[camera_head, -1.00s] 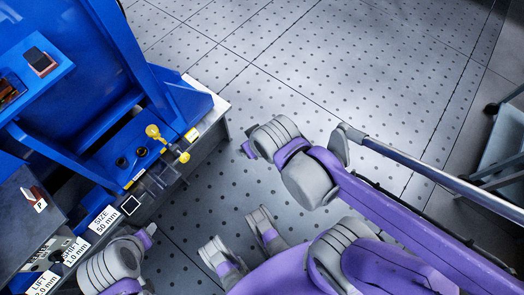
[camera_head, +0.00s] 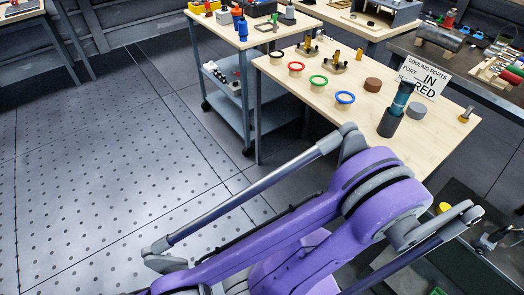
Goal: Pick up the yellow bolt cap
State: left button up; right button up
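A small yellow cylinder (camera_head: 444,207) shows at the lower right, beside my purple arm and low near a dark surface. I cannot tell whether either is the yellow bolt cap. A brass-yellow piece (camera_head: 359,54) and a brass fitting (camera_head: 466,115) stand on the wooden table (camera_head: 290,85). My purple arm links fill the lower middle. Neither gripper can be made out.
The table holds red (camera_head: 295,69), green (camera_head: 318,82) and blue (camera_head: 345,99) rings, a dark cylinder (camera_head: 390,122) and a sign (camera_head: 424,79). A grey cart (camera_head: 250,110) stands at its left. A darker bench (camera_head: 470,65) is behind right. The floor at left is clear.

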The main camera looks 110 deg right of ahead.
aim_at(443, 207)
jog(key=j+z, duration=0.1)
jog(key=z, duration=5.35)
jog(key=i+l+z, duration=0.1)
jog(key=i+z, duration=0.4)
jog(key=i, duration=0.2)
jog(key=i+j+z, duration=0.15)
jog(key=i+z, duration=0.3)
jog(key=i, duration=0.25)
